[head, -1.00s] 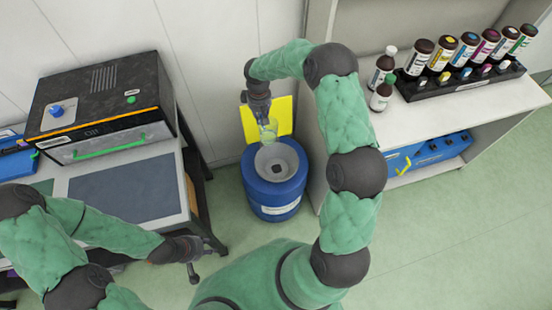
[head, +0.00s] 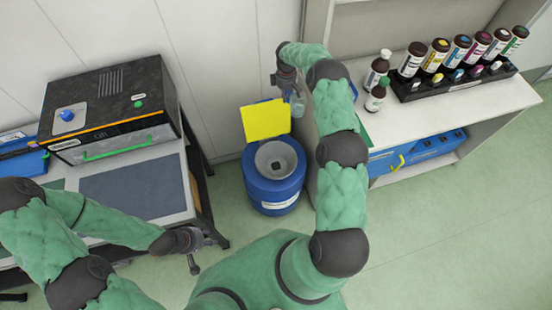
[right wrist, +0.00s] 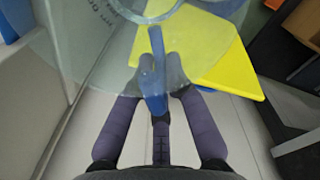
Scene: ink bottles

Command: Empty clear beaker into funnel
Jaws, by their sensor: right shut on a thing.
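The clear beaker (head: 298,103) is held off the floor, behind and to the right of the funnel in the head view. My right gripper (head: 290,88) is shut on it. In the right wrist view, its dark fingers (right wrist: 160,88) close around a blue handle (right wrist: 156,75) on the clear beaker (right wrist: 95,45). I cannot tell whether any liquid is in it. The grey funnel (head: 265,163) sits in the top of a blue drum (head: 262,190), its wide mouth facing up. My left gripper (head: 203,251) hangs open and empty beside the left bench.
The drum's yellow lid (head: 265,121) stands raised behind the funnel. A shelf (head: 430,108) on the right holds brown bottles and a black rack (head: 465,83). A black box device (head: 110,108) stands on the left bench (head: 135,185). Floor in front of the drum is clear.

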